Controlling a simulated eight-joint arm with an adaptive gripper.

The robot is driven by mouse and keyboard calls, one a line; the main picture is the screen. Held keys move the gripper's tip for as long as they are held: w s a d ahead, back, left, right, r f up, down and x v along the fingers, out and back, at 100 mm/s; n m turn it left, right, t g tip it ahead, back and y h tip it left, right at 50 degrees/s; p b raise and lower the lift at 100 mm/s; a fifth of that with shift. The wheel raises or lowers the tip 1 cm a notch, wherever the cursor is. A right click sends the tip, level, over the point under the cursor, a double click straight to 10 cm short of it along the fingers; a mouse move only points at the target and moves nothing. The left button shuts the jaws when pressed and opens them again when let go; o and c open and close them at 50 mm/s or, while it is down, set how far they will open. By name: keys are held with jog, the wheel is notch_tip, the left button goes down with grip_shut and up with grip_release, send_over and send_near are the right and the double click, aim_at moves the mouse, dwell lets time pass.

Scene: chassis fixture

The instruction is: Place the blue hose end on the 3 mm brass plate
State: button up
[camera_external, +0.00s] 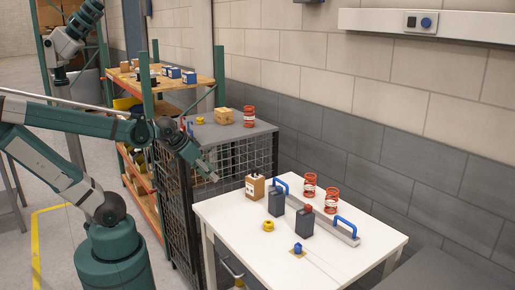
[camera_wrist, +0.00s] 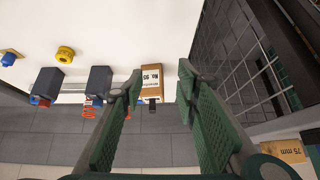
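A small blue piece (camera_external: 297,247), which looks like the blue hose end, sits near the front middle of the white table. A small tan, brass-coloured patch (camera_external: 299,254) shows under or beside it; I cannot tell whether this is the 3 mm brass plate or whether they touch. The blue piece also shows at the left edge of the wrist view (camera_wrist: 9,58). My gripper (camera_external: 213,178) is above the table's back left corner, well away from the blue piece.
The white table (camera_external: 240,222) holds a yellow ring (camera_external: 268,226), two dark canisters (camera_external: 277,203), a brown box (camera_external: 255,188), two red coils (camera_external: 332,201) and a rail with blue handles (camera_external: 345,229). A mesh cage (camera_external: 177,205) stands left of it.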

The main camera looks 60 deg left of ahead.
jog(key=shift+s+a+r, duration=0.35)
jog(key=shift+s+a, duration=0.15)
jog(key=shift+s, duration=0.05)
jog(key=shift+s+a+r, duration=0.3)
jog(key=shift+s+a, duration=0.2)
jog(key=shift+s, duration=0.05)
dwell(0.6)
